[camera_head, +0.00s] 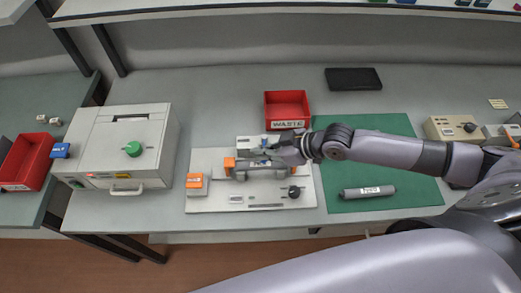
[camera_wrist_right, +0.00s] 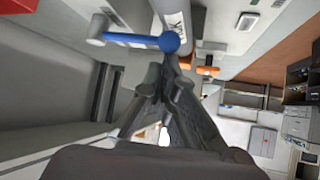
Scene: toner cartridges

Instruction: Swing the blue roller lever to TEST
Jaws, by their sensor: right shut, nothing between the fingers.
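The blue roller lever (camera_wrist_right: 135,39) shows in the right wrist view, with a round blue hub at its right end and a pale roller (camera_wrist_right: 97,29) at its left end. It belongs to the test fixture on the white base plate (camera_head: 225,202) in the head view, where my right gripper (camera_head: 275,156) largely covers it. My right gripper also shows in the right wrist view (camera_wrist_right: 170,85), shut and empty, its fingertips close to the hub end of the lever. I cannot tell whether they touch it. The TEST marking is not legible. My left gripper is out of view.
A red WASTE bin (camera_head: 287,108) stands behind the fixture. A grey cartridge roller (camera_head: 368,192) lies on the green mat (camera_head: 395,140) to the right. A boxy machine with a green knob (camera_head: 133,149) stands left. An orange-topped block (camera_head: 195,182) sits on the plate.

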